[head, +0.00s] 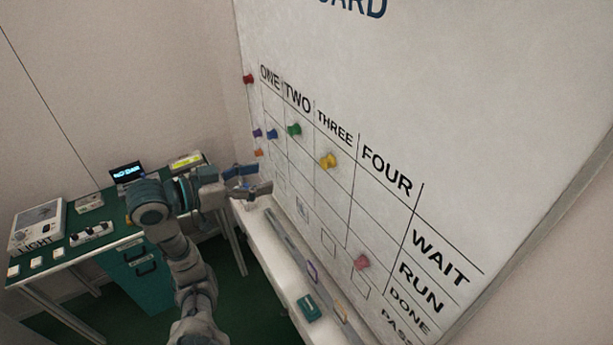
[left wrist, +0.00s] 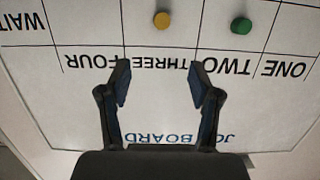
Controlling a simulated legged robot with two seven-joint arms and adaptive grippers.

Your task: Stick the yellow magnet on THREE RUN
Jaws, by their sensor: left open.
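The yellow magnet (head: 329,160) sticks on the white board in column THREE, in the WAIT row just under the header. It also shows in the left wrist view (left wrist: 162,19), where the board appears upside down. The THREE RUN cell (head: 327,198) is directly below it and looks empty. My left gripper (head: 262,180) is open and empty, in front of the board's left part in the head view. In the left wrist view its spread fingers (left wrist: 160,84) frame the THREE header, with the yellow magnet beyond the tips. My right gripper is not in view.
A green magnet (head: 294,129) sits in column TWO, WAIT row. A pink magnet (head: 361,262) is low in column FOUR. Red (head: 248,79), blue (head: 272,134) and other magnets are at the left. A ledge below holds a green block (head: 308,308). A bench (head: 60,250) stands left.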

